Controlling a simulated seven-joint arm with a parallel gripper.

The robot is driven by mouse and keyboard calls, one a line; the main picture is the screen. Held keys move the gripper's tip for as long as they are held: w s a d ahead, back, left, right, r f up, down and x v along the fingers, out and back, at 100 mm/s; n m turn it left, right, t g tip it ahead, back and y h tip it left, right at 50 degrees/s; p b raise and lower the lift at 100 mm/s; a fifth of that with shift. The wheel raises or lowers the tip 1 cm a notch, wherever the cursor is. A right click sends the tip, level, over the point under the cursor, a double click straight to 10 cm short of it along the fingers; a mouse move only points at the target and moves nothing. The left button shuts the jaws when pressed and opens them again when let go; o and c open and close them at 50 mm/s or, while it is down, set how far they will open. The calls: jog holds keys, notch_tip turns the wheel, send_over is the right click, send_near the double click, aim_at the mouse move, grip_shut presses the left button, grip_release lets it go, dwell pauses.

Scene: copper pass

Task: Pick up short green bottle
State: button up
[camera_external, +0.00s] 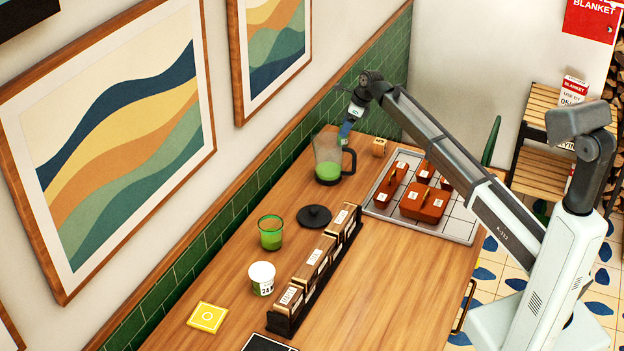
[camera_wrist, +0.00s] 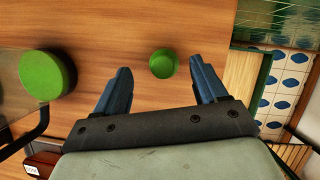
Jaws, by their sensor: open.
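A short, round green object (camera_wrist: 163,63), which looks like the top of the short green bottle, stands on the wooden counter in the wrist view. It lies between the tips of my gripper's two blue fingers (camera_wrist: 160,66), with a gap on both sides. My gripper is open and empty. In the external view my gripper (camera_external: 346,134) hangs pointing down, just beyond the clear jug. I cannot make out the bottle there; the gripper or jug seems to hide it.
The clear jug with green contents (camera_external: 328,168) stands close by; its green also shows at left in the wrist view (camera_wrist: 47,75). A tray (camera_external: 452,228) with brown-red dishes lies right. A green glass (camera_external: 270,234), black lid (camera_external: 314,216) and rack (camera_external: 291,300) stand nearer.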

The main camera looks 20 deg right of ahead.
jog(key=shift+x, duration=2.6)
jog(key=shift+w+d, duration=0.15)
jog(key=shift+c, duration=0.5)
jog(key=c, duration=1)
jog(key=shift+r, duration=0.1)
